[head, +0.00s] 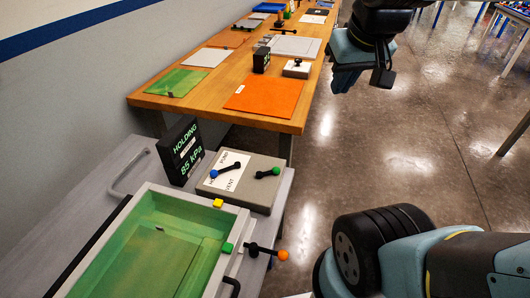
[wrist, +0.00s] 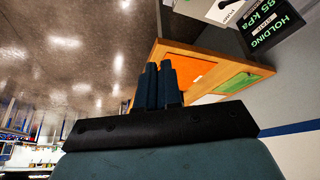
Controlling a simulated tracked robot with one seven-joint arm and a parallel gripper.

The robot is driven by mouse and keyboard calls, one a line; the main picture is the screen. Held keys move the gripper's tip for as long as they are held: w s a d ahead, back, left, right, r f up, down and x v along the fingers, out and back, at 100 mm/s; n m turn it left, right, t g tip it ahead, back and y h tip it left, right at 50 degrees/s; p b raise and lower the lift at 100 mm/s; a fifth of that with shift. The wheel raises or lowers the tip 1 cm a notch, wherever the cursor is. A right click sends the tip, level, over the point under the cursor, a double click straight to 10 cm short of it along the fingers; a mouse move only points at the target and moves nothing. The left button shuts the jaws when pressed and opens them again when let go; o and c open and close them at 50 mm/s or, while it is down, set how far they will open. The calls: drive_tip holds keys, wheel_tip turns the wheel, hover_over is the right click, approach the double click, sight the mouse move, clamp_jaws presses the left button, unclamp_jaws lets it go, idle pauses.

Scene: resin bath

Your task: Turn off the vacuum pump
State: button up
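A grey control box (head: 262,198) stands behind the resin bath, with a white label on which VENT can be read; other lettering is too small.
The green resin bath (head: 236,258) has yellow and green blocks on its rim and an orange-knobbed lever (head: 269,252) at its right. A wooden table (head: 217,88) with an orange sheet (head: 265,96) and other items stands beyond. The floor at right is mostly clear.

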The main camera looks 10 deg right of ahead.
drive_tip(key=w+a+f, duration=0.1)
drive_tip(key=w, duration=0.1)
drive_tip(key=w+a+f+n+g, duration=0.1)
drive_tip(key=w, duration=0.1)
drive_tip(key=w+a+n+g, duration=0.1)
drive_tip(key=w, duration=0.2)
drive_tip(key=shift+f, duration=0.4)
clamp_jaws()
drive_tip(key=w+a+f+n+g+h, duration=0.1)
drive_tip(key=w+a+f+n+g, duration=0.1)
drive_tip(key=w+a+f, duration=0.4)
drive_tip(key=w+a+f+n+g+h, duration=0.1)
drive_tip(key=w+a+f+n+g, duration=0.2)
drive_tip(key=f, duration=1)
drive_tip(key=w+a, duration=0.3)
drive_tip(key=a, duration=0.1)
drive_tip(key=shift+w+f+n+g, duration=0.2)
drive_tip(key=shift+w+n+g, duration=0.1)
drive_tip(key=shift+w+n, duration=0.1)
